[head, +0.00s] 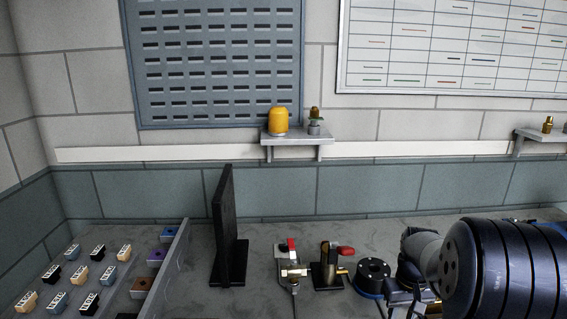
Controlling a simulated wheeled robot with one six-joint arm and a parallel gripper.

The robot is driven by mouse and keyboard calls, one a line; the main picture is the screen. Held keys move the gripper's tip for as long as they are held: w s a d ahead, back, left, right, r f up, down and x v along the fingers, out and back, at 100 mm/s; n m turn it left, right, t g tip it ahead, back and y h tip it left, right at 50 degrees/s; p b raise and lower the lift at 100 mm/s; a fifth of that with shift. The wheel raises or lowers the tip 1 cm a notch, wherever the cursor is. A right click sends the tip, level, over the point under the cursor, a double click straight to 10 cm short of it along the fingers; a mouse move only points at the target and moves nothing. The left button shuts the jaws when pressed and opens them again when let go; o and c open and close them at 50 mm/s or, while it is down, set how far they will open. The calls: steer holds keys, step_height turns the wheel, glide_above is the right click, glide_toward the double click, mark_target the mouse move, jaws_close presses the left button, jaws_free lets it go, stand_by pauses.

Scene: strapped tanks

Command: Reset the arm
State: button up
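My arm fills the lower right corner of the head view as a large dark ribbed cylinder with a grey joint to its left. The end of the arm, with what looks like my gripper (408,297), is low in the picture beside that joint. Its fingers cannot be made out, and I cannot tell whether they are open or shut or hold anything. The large dark cylinder hides part of the bench behind it.
A black upright plate (226,225) stands on the bench. Right of it are a red-handled valve (292,268), another red-handled fitting (330,265) and a black round flange (373,272). Labelled blocks (75,275) lie at left behind a grey divider (172,265). A wall shelf (296,137) holds a yellow cylinder (279,121).

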step_height(320, 180, down, 3)
steer(key=shift+r, duration=0.15)
steer(key=shift+n, duration=0.3)
steer(key=shift+r, duration=0.1)
